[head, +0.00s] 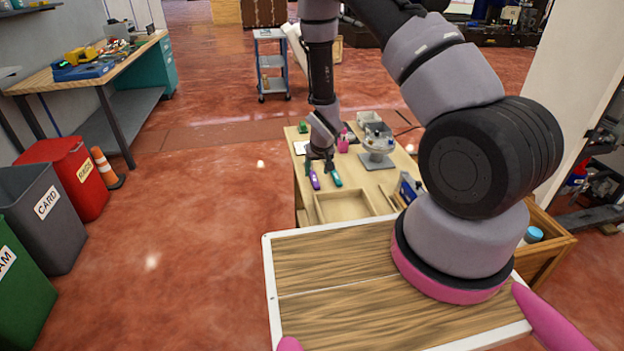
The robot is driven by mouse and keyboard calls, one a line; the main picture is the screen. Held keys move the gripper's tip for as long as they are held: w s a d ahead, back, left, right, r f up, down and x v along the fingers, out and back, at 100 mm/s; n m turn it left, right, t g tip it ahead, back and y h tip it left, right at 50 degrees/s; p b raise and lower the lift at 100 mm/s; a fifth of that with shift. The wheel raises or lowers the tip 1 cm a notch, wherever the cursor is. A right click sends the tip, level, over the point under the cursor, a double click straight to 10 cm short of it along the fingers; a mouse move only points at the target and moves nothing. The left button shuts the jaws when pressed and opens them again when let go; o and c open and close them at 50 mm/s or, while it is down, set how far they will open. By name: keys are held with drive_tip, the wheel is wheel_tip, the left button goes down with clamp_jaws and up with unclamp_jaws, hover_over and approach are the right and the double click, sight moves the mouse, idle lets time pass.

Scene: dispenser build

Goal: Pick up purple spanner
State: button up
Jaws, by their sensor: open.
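The purple spanner (315,181) lies on the wooden table (298,137), near its left edge. Its far end is hidden behind or beneath my gripper. My gripper (320,168) points down over the table, right above the far part of the purple spanner. It is open, with nothing seen between its fingers. A teal tool (336,179) lies just to the right of the purple spanner. The gap in height between my fingertips and the spanner cannot be told from this view.
A shallow wooden tray (345,219) stands in front of the spanner. A pink item (343,143) and a grey stand (377,160) with a round top are to the right. Bins (75,175) and a traffic cone (105,167) stand at the left; the floor between is clear.

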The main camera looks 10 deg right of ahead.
sight(315, 179)
drive_tip(key=x, duration=0.6)
drive_tip(key=shift+w+r, duration=0.15)
drive_tip(key=shift+w, duration=0.15)
clamp_jaws()
idle(1.1)
